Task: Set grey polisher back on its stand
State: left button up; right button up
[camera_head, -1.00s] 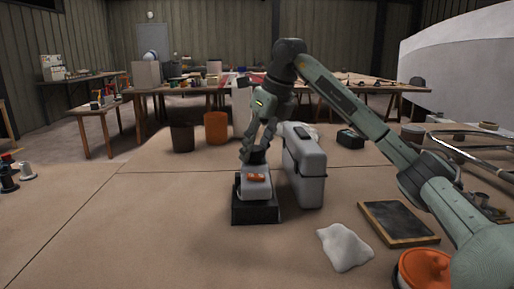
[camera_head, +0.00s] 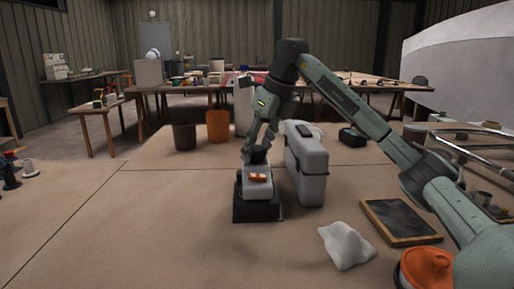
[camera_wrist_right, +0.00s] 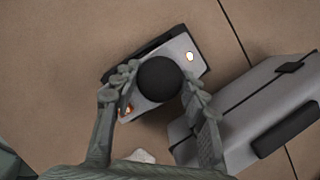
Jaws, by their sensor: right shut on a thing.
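The grey polisher (camera_head: 258,181) has a light grey body with an orange patch on its front and a dark round knob on top. It sits on the black stand (camera_head: 256,210), upright as far as the head view shows. My right gripper (camera_head: 257,154) comes down from above and is shut on the polisher. In the right wrist view, the fingers of my right gripper (camera_wrist_right: 155,92) lie either side of the polisher's black round knob (camera_wrist_right: 159,79), and the stand's dark edge (camera_wrist_right: 146,52) shows beyond the body. My left gripper is not in view.
A grey hard case (camera_head: 306,168) stands close to the right of the stand. A white cloth (camera_head: 345,246), a framed slate (camera_head: 400,221) and an orange-lidded pot (camera_head: 428,268) lie at front right. Brown (camera_head: 185,137) and orange (camera_head: 218,126) tubs stand behind. The table's left is clear.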

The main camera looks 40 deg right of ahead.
jog(key=shift+r, duration=0.1)
dwell(0.7)
jog(key=shift+a+p, duration=0.1)
jog(key=shift+p, duration=0.35)
jog(key=shift+f+b, duration=0.3)
jog(key=shift+f, duration=0.15)
dwell(0.3)
jog(key=o, duration=1)
jog(key=shift+s, duration=0.1)
jog(key=shift+o, duration=0.2)
jog(key=shift+f, duration=0.15)
